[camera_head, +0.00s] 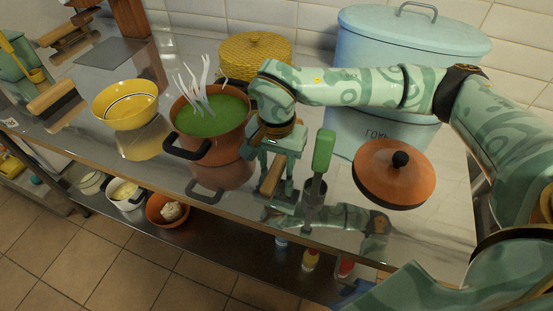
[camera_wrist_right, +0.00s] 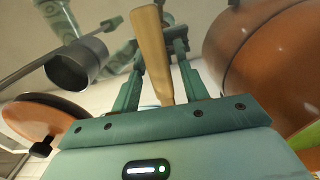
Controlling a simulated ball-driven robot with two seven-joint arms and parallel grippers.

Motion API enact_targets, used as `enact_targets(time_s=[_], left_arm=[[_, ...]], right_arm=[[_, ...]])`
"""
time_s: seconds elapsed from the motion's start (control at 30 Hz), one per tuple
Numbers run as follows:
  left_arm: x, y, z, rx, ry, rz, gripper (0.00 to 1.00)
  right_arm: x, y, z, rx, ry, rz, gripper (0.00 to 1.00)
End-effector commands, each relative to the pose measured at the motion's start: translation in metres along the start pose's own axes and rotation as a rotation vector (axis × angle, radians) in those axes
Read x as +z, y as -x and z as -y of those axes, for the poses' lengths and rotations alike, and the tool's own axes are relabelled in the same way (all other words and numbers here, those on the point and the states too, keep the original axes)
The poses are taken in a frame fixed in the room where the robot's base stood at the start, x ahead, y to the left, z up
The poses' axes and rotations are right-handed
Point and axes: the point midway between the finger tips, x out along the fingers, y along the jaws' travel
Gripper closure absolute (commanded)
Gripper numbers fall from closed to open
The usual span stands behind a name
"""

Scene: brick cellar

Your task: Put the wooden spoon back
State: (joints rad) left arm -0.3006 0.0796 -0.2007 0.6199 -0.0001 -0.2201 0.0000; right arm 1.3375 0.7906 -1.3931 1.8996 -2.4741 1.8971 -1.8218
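My right gripper (camera_head: 280,178) is over the metal counter, just right of the orange pot (camera_head: 228,145). Its fingers are closed around the wooden spoon (camera_head: 271,179), whose pale handle also shows between the fingers in the right wrist view (camera_wrist_right: 152,50). The spoon is tilted, and its far end is hidden or out of frame. In the wrist view the cup (camera_wrist_right: 78,68) is on the left. I cannot make out my left gripper.
The pot holds green liquid with white steam-like wisps. An orange lid (camera_head: 395,178) lies at the right. A yellow bowl (camera_head: 125,105), a woven yellow container (camera_head: 255,52) and a large blue bin (camera_head: 400,45) crowd the counter. The front edge is close below the gripper.

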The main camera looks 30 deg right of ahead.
Motion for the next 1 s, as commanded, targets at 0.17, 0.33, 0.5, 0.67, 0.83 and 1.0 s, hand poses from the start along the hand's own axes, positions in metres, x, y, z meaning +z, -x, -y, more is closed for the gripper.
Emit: enact_targets(time_s=[0.17, 0.33, 0.5, 0.67, 0.83, 1.0], left_arm=[[0.0, 0.001, 0.001, -0.001, 0.0, -0.001, 0.49], [-0.005, 0.013, 0.002, -0.005, 0.001, -0.012, 0.49], [-0.009, 0.026, 0.004, -0.009, 0.001, -0.024, 0.49], [-0.012, 0.034, 0.005, -0.011, 0.001, -0.03, 0.49], [-0.013, 0.037, 0.005, -0.012, 0.001, -0.033, 0.49], [-0.013, 0.036, 0.005, -0.012, 0.001, -0.033, 0.49]], right_arm=[[0.0, 0.005, 0.0, -0.002, 0.001, -0.001, 0.55], [-0.001, 0.038, 0.001, -0.006, 0.001, -0.005, 0.55], [0.0, 0.081, 0.001, -0.006, 0.001, -0.005, 0.55], [0.0, 0.11, 0.0, -0.004, 0.0, -0.004, 0.55], [0.0, 0.123, 0.0, -0.002, 0.0, -0.001, 0.55], [0.0, 0.123, 0.0, 0.0, 0.0, 0.0, 0.55]])
